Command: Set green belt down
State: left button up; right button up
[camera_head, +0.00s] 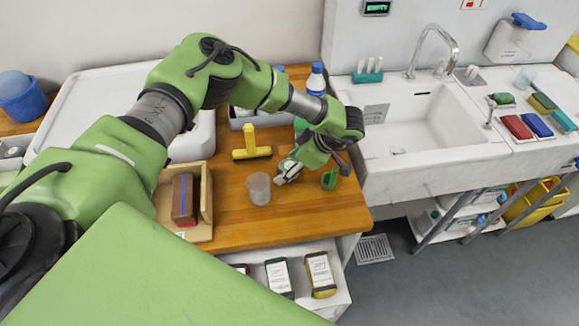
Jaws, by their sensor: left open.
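My left arm reaches in from the left over the wooden worktop (235,215). My left gripper (289,171) is open, low over the worktop near its right end. A small green item (330,178), which looks like the green belt, is on the worktop just right of the gripper, close to the front right edge. It is apart from the fingertips as far as I can see. The gripper's wrist hides part of the worktop behind it. My right gripper does not show.
A clear cup (259,188) stands just left of the gripper. A yellow brush-like tool (251,147) and a wooden holder (206,205) are further left. A white sink (425,125) adjoins on the right. Red, blue and green items (504,99) lie on its counter.

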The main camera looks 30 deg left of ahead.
pick_arm(q)
jog(key=shift+d, duration=0.1)
jog(key=c, duration=1.3)
jog(key=shift+c, duration=0.4)
jog(key=shift+r, duration=0.15)
